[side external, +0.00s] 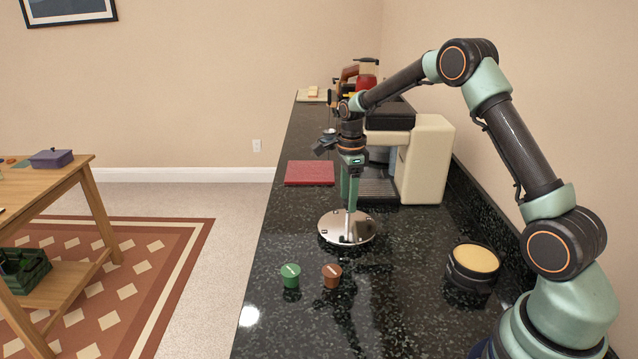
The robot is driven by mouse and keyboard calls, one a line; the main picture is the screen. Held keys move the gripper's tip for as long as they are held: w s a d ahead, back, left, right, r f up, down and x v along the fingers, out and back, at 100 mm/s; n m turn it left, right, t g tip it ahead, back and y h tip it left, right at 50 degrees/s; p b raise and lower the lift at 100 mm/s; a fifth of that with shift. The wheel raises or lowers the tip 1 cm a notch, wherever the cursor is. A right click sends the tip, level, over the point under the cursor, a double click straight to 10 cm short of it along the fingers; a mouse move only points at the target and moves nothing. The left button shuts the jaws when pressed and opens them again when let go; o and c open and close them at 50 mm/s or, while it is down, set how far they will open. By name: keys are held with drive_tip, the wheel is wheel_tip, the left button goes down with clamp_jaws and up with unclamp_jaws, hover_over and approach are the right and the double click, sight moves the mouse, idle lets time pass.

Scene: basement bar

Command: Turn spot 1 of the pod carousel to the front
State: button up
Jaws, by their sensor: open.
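The pod carousel (332,230) is a round, shiny silver disc lying on the black speckled counter, with small dark marks near its rim. The spot numbers are too small to read, so I cannot tell which spot faces the front. My gripper (350,207) points straight down over the disc, near its middle, and is open. Its fingers hide part of the disc, and I cannot tell whether the tips touch it. A green pod (290,277) and a brown pod (332,277) stand on the counter in front of the carousel.
A cream and black coffee machine (426,160) stands behind the carousel to the right. A red mat (310,173) lies behind it to the left. A black tub with a tan top (474,262) stands at right. The counter's front left is clear.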

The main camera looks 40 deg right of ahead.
wheel_tip(320, 180, up, 12)
idle(0.5)
drive_tip(key=s+a+r+n+t, duration=0.3)
drive_tip(key=s+a+r+n, duration=0.5)
drive_tip(key=n, duration=0.4)
drive_tip(key=s+a+f+n+t, duration=0.2)
drive_tip(key=s+a+n, duration=0.4)
drive_tip(key=s+n, duration=0.5)
drive_tip(key=shift+s+f+n+t, duration=0.3)
drive_tip(key=shift+f+n, duration=0.3)
drive_tip(key=shift+f, duration=0.3)
